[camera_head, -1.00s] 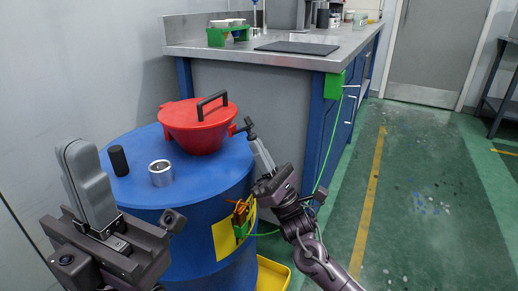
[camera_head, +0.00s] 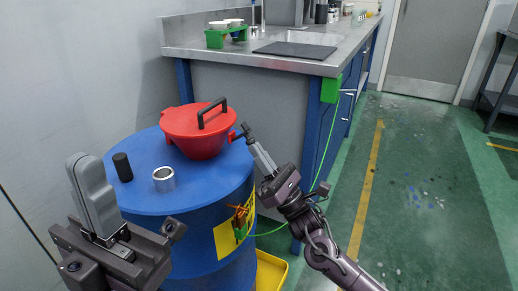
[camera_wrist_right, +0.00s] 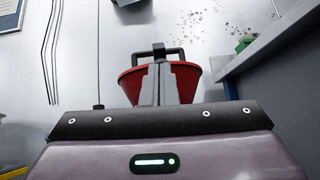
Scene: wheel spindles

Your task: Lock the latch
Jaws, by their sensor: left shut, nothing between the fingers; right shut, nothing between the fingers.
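A red funnel (camera_head: 196,143) with a red lid and a black arched handle (camera_head: 213,113) sits on the blue drum (camera_head: 190,262). The lid looks closed. A small red latch tab (camera_head: 233,135) sticks out at the funnel's right side. My right gripper (camera_head: 246,130) is shut and empty, its tips beside that tab; I cannot tell whether they touch it. In the right wrist view, the shut fingers (camera_wrist_right: 160,68) point at the funnel (camera_wrist_right: 130,88) and hide its middle and the latch. My left gripper (camera_head: 77,160) is shut and empty, pointing up left of the drum, away from the funnel.
A black cylinder (camera_head: 122,167) and a silver ring (camera_head: 164,179) stand on the drum top left of the funnel. A steel-topped bench (camera_head: 300,65) is behind. A yellow tray (camera_head: 271,272) lies on the floor by the drum. The floor to the right is clear.

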